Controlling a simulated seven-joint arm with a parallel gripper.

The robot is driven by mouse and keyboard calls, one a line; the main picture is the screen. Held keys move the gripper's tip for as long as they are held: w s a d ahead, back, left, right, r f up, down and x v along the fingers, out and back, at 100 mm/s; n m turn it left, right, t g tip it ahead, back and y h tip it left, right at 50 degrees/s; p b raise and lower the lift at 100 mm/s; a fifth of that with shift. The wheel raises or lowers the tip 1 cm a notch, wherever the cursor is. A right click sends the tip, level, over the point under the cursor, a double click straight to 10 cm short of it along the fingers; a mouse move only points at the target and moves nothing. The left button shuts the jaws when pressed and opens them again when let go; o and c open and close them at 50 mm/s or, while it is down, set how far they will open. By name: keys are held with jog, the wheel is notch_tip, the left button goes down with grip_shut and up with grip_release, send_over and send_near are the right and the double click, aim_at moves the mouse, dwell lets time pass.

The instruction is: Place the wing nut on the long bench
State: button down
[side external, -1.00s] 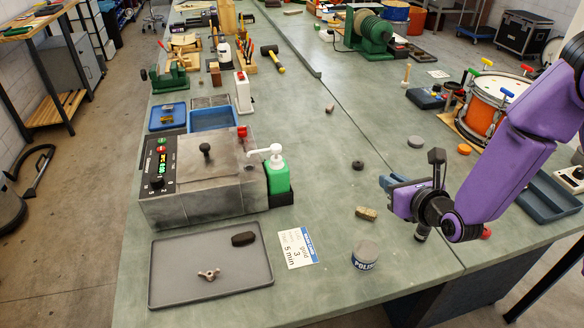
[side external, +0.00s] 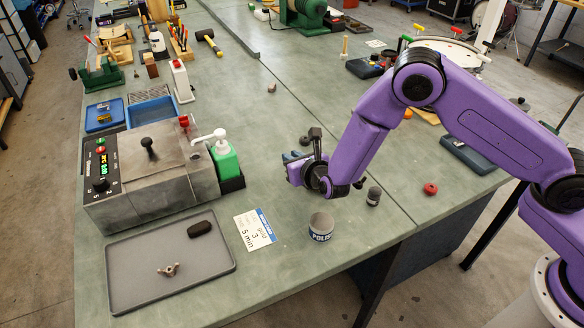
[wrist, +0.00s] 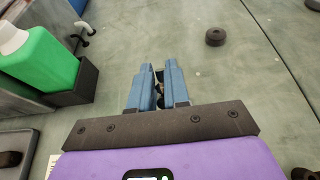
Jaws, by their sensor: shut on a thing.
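The wing nut (side external: 169,269), small and bronze-brown, appears to lie on the grey tray (side external: 135,285) at the near left of the long bench (side external: 290,95), away from my gripper. My gripper (side external: 293,157) is low over the bench's middle, right of the green bottle. In the wrist view its blue fingers (wrist: 158,72) are shut on a small tan and dark piece (wrist: 160,88). The fingers mostly hide this piece, and I cannot tell what it is. The wing nut does not show in the wrist view.
A dark oval block (side external: 199,228) shares the tray. The green bottle (side external: 225,160) stands beside the grey machine (side external: 150,180). The bench beyond my gripper is largely clear.

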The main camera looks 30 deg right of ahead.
jog(key=shift+w+f, duration=0.15)
jog(key=shift+f, duration=1.55)
jog(key=c, duration=1.1)
grip_release()
jog(key=shift+f, duration=0.15)
jog(key=shift+s+a+r, duration=0.1)
jog(key=shift+s+r, duration=0.1)
jog(key=v, duration=1.1)
jog(key=shift+s+r, duration=0.2)
jog(key=shift+s, duration=0.05)
